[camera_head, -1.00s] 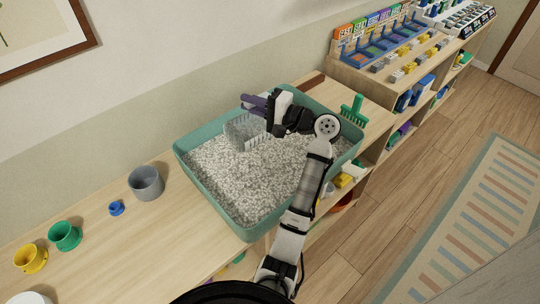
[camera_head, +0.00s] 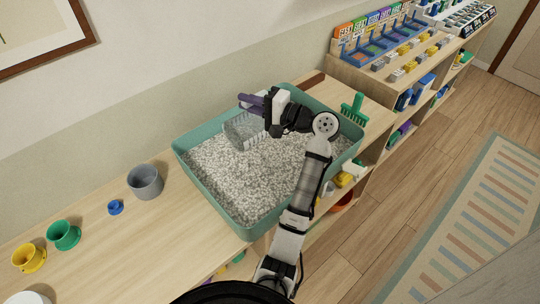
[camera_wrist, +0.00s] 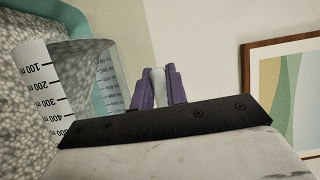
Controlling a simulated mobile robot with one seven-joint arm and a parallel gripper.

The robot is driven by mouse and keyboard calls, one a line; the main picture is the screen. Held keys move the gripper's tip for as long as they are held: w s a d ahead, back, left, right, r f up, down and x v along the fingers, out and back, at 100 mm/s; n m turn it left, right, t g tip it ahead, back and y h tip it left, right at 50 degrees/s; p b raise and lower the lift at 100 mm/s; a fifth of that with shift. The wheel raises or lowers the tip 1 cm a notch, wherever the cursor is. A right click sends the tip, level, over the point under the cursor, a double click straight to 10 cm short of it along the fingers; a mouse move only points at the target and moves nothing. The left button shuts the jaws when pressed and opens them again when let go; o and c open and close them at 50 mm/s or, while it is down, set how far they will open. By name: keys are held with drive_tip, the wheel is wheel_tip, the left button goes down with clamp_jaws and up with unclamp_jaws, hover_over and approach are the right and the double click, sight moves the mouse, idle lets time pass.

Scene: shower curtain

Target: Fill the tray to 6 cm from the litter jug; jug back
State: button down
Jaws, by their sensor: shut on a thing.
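The teal tray (camera_head: 212,197) stands on the wooden counter, with grey-white litter (camera_head: 235,183) spread across its floor. The clear litter jug (camera_head: 242,130) is over the back left part of the tray, tilted. In the wrist view the jug (camera_wrist: 85,75) shows black millilitre marks, with litter visible behind or through its wall. My gripper (camera_head: 252,101) has purple fingers. In the wrist view my gripper (camera_wrist: 157,86) is shut on the jug's pale handle (camera_wrist: 158,78). I cannot tell how much litter is left inside the jug, or the exact litter depth.
A green rake-like scoop (camera_head: 353,108) is by the tray's right end. A grey cup (camera_head: 145,182), a small blue cup (camera_head: 115,207), a green cup (camera_head: 64,235) and a yellow cup (camera_head: 29,257) stand left on the counter. A shelf with blue bins (camera_head: 375,55) is at back right.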

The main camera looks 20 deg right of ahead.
sight(237, 121)
drive_tip(key=shift+s+a+f+n+g+b, duration=0.15)
drive_tip(key=shift+s+a+n+b, duration=0.1)
drive_tip(key=shift+a+n, duration=0.35)
drive_tip(key=shift+s+a+f+n+g+b, duration=0.2)
drive_tip(key=shift+a+n, duration=0.2)
drive_tip(key=shift+a, duration=0.35)
drive_tip(key=shift+s+a+f+n+h+b, duration=0.1)
drive_tip(key=shift+s+a+n+h+b, duration=0.15)
drive_tip(key=shift+a+n+h+b, duration=0.25)
drive_tip(key=a+n, duration=0.1)
drive_tip(key=s+a+n+h+b, duration=0.1)
drive_tip(key=a+n, duration=0.1)
drive_tip(key=shift+a+g+h, duration=0.15)
drive_tip(key=shift+g+h, duration=0.1)
drive_tip(key=shift+h, duration=0.05)
drive_tip(key=f+n+b, duration=0.1)
drive_tip(key=a+f+n+h+b, duration=0.1)
drive_tip(key=b, duration=0.1)
drive_tip(key=f+n+h+b, duration=0.1)
drive_tip(key=b, duration=0.1)
drive_tip(key=shift+s+a+f+n, duration=0.15)
drive_tip(key=shift+s+a+n, duration=0.15)
drive_tip(key=shift+n, duration=0.1)
